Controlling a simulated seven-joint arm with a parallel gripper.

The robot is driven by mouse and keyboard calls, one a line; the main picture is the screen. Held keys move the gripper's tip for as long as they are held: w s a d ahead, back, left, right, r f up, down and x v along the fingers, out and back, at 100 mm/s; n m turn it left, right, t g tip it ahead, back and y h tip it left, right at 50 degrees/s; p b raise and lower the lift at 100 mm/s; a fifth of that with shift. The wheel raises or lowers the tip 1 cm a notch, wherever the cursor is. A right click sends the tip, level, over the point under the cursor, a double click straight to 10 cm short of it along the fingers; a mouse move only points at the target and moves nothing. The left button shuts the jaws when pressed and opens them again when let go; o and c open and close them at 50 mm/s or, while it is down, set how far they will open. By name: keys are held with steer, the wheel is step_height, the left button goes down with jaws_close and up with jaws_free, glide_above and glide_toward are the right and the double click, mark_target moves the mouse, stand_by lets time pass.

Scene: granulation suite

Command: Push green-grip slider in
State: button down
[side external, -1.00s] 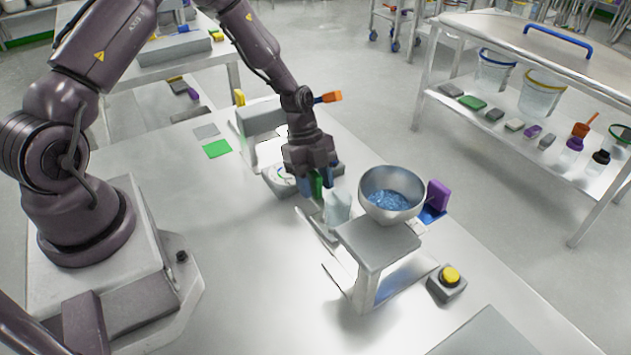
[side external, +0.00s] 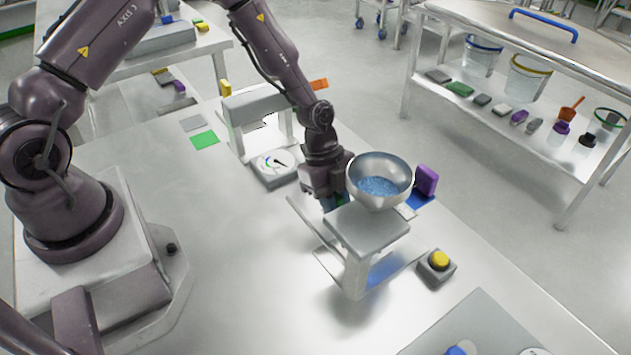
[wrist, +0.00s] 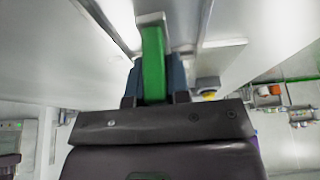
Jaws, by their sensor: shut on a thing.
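The green grip (wrist: 153,65) of the slider stands between my gripper's two dark blue fingers in the wrist view. My gripper (wrist: 153,85) is shut on it. A pale metal part of the slider (wrist: 151,19) shows just beyond the grip. In the side view my gripper (side external: 331,202) is low, right beside the left of the stand under the steel hopper (side external: 380,168). There the green grip is almost wholly hidden by the gripper and stand. The hopper holds blue granules (side external: 378,187). How far the slider is in cannot be told.
The grey stand (side external: 366,228) carries the hopper, and a blue patch (side external: 388,268) shows below it. A yellow button (side external: 439,259) sits to its right. A round dial (side external: 274,165) and a purple block (side external: 426,180) are near. The table's front left is clear.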

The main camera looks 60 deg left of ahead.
steer(key=shift+d, duration=1)
steer(key=c, duration=1.1)
jaws_free()
steer(key=shift+a, duration=0.1)
steer(key=shift+a+r, duration=0.1)
steer(key=shift+r, duration=0.1)
steer(key=v, duration=1.2)
steer(key=shift+r, duration=0.3)
